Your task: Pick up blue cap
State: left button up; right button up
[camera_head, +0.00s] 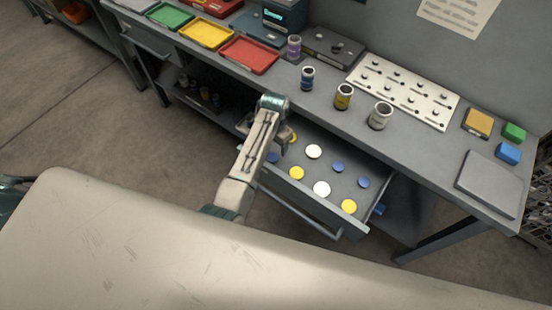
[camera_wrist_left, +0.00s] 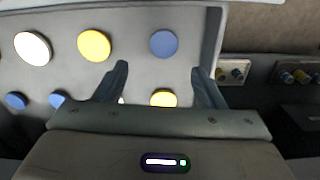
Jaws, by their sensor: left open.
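Several blue, yellow and white round caps lie in an open grey drawer (camera_head: 335,229). One blue cap (camera_head: 272,157) is near its left end, close to my left gripper (camera_head: 284,144); it also shows in the left wrist view (camera_wrist_left: 163,43). My left gripper (camera_wrist_left: 160,70) is open and empty above the drawer. This blue cap lies just beyond the fingertips, and a yellow cap (camera_wrist_left: 163,98) shows between the fingers. Two more blue caps (camera_head: 337,167) (camera_head: 363,182) lie farther right. The left hand partly covers the drawer's left end in the head view. My right gripper is out of view.
The workbench (camera_head: 325,118) above the drawer holds jars (camera_head: 343,96), coloured trays (camera_head: 249,55), a white peg board (camera_head: 404,92) and small blocks (camera_head: 478,122). A yellow cap (camera_head: 296,172) is beside the near blue cap. The drawer's side wall (camera_wrist_left: 211,45) is close to the right finger.

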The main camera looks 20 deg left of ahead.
aim_at(272, 157)
pick_arm(q)
jog(key=shift+a+f, duration=0.25)
jog(key=shift+f, duration=0.8)
jog(key=shift+f+p, duration=0.45)
jog(key=f, duration=0.1)
jog(key=f+p, duration=0.1)
jog(key=f, duration=0.1)
jog(key=shift+s+a+f, duration=0.15)
jog(key=shift+s+f, duration=0.05)
jog(key=shift+f, duration=0.55)
jog(key=c, duration=1)
